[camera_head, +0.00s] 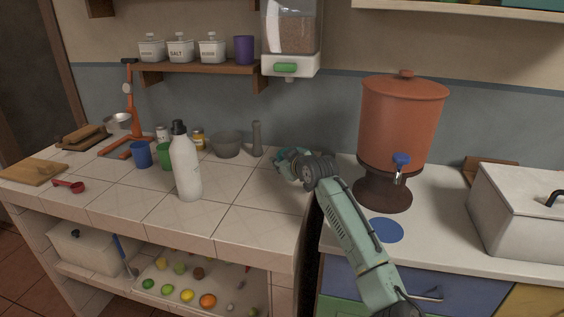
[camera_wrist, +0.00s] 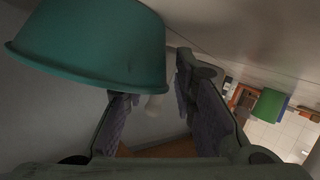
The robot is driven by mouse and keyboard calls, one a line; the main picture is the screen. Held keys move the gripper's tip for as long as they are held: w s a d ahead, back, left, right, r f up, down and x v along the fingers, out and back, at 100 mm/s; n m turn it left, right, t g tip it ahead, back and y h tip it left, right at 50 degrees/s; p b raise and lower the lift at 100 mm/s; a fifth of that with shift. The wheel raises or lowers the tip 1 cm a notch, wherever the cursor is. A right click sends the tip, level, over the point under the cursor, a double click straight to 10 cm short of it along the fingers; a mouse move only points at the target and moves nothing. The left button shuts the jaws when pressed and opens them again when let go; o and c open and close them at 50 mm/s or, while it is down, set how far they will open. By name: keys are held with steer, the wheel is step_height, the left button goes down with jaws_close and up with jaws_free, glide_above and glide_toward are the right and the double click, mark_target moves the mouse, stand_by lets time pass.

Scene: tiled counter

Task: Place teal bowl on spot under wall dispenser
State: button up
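The teal bowl (camera_wrist: 95,45) fills the upper left of the wrist view, close to the camera, its rim facing down in the picture. The rim's right end lies in front of the gap between my gripper's fingers (camera_wrist: 158,85). The fingers stand apart; the left fingertip is hidden behind the bowl. I cannot tell whether they touch it. In the head view my gripper (camera_head: 290,165) is low over the tiled counter's right end, with teal parts hard to tell apart. The wall dispenser (camera_head: 291,62), with a green lever, hangs above and behind it. No spot shows beneath it.
A white bottle (camera_head: 186,168), grey bowl (camera_head: 227,144) and grey pestle (camera_head: 257,139) stand left of my gripper. An orange drink dispenser (camera_head: 402,125) stands right, behind a blue disc (camera_head: 386,230). A gap separates the two counters. A shelf (camera_head: 200,68) holds jars.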

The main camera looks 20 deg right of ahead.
steer(key=b+v, duration=0.3)
steer(key=v, duration=0.7)
steer(key=shift+s+r+b, duration=0.1)
steer(key=shift+s+b, duration=0.15)
steer(key=shift+b, duration=0.1)
steer(key=shift+v, duration=0.8)
steer(key=shift+c, duration=0.4)
